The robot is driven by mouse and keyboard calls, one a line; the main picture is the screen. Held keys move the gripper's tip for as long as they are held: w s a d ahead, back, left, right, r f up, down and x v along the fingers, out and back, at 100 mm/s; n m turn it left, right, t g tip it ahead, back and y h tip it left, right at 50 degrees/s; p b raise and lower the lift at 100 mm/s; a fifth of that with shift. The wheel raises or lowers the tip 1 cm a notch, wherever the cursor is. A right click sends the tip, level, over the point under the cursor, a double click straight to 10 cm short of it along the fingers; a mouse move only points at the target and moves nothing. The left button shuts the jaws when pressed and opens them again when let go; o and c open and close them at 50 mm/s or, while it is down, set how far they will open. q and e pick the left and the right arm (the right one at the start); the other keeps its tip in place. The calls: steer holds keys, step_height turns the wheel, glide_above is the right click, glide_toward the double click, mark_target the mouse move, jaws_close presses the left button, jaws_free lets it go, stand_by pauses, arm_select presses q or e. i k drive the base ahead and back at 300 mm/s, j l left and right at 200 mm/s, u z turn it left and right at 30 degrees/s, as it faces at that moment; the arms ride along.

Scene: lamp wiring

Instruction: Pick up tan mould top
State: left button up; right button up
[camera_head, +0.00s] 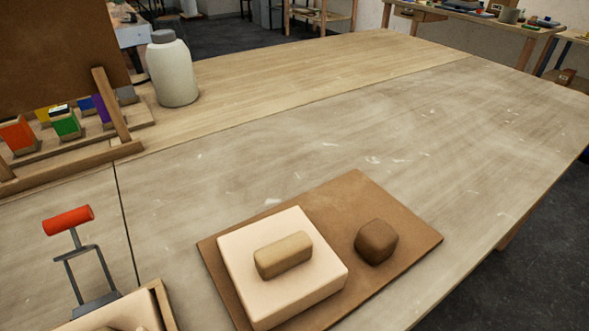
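A square cream block (297,284) with a tan rounded bar (283,255) on its top face lies on a brown board (410,232) in the lower middle of the head view. I cannot tell for certain which of these is the tan mould top. A dark brown rounded lump (376,242) sits on the same board, to the right of the block and apart from it. Neither of my grippers shows in this view.
A red-handled metal tool (69,221) stands at lower left, beside a wooden-edged box (163,303) cut off by the frame. A white jar (173,75) and a rack of coloured blocks (66,124) stand farther back. The table's middle and right (430,130) are clear.

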mark_target(279, 266)
steer(key=k+j+u, duration=0.1)
steer(key=u, duration=0.9)
steer(key=l+z, duration=0.15)
steer(key=z, duration=0.85)
steer(key=l+u, duration=0.3)
steer(key=u, duration=0.15)
steer(key=l+u, duration=0.3)
steer(key=u, duration=0.15)
steer(key=l+u, duration=0.3)
steer(key=u, duration=0.15)
steer(key=k+l+u, duration=0.1)
steer(key=l+u, duration=0.15)
steer(key=u, duration=0.15)
steer(key=k+l+u, duration=0.15)
steer(key=u, duration=0.3)
steer(key=k+l+u, duration=0.15)
steer(key=u, duration=0.3)
steer(key=l, duration=0.1)
